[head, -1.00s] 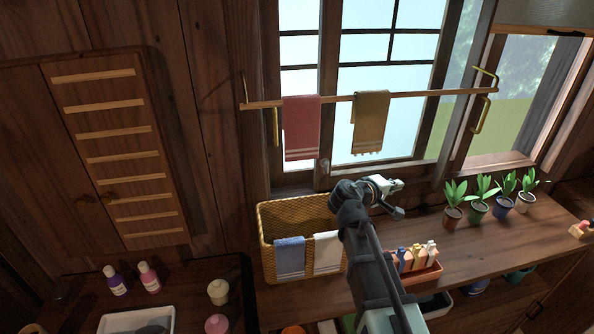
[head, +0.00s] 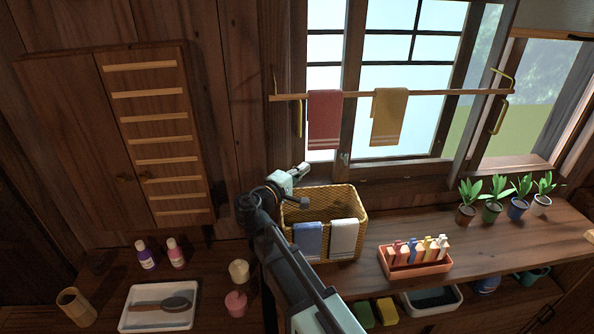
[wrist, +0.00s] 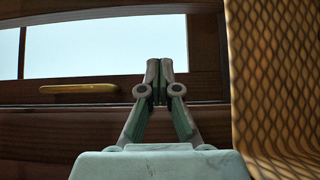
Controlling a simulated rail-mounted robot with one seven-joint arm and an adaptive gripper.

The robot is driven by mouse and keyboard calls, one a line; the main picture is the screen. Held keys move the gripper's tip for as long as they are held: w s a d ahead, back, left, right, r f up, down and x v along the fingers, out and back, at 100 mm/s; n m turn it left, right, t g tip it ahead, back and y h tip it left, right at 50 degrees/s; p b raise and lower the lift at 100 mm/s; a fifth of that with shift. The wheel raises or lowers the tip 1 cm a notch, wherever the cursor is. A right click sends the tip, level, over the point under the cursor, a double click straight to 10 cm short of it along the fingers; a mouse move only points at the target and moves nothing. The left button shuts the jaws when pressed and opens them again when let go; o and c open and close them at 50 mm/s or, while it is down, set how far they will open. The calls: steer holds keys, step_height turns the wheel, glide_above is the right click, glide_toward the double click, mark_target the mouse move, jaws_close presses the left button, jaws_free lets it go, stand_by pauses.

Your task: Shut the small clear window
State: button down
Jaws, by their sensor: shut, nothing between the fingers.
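At the right a clear part (head: 520,95) shows greenery outside. One brass handle (head: 299,118) is on the left frame, and another (head: 499,117) is on the right. My gripper (head: 304,169) is shut and empty, just above the basket and below the left handle. In the wrist view my gripper (wrist: 160,66) points at the wooden frame, with a brass handle (wrist: 78,88) to its left, apart from it.
A wicker basket (head: 345,198) with cloths is beside my gripper and also fills the right of the wrist view (wrist: 270,70). A towel rail (head: 440,93) with red and mustard towels crosses the window. Potted plants (head: 490,210) and an orange box (head: 415,272) stand on the counter.

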steer(key=w+d+p, duration=0.1)
steer(key=w+d, duration=0.2)
steer(key=w+d+p, duration=0.2)
steer(key=w+d, duration=0.1)
steer(key=d, duration=0.1)
steer(key=shift+w+d, duration=0.25)
steer(key=shift+d, duration=0.1)
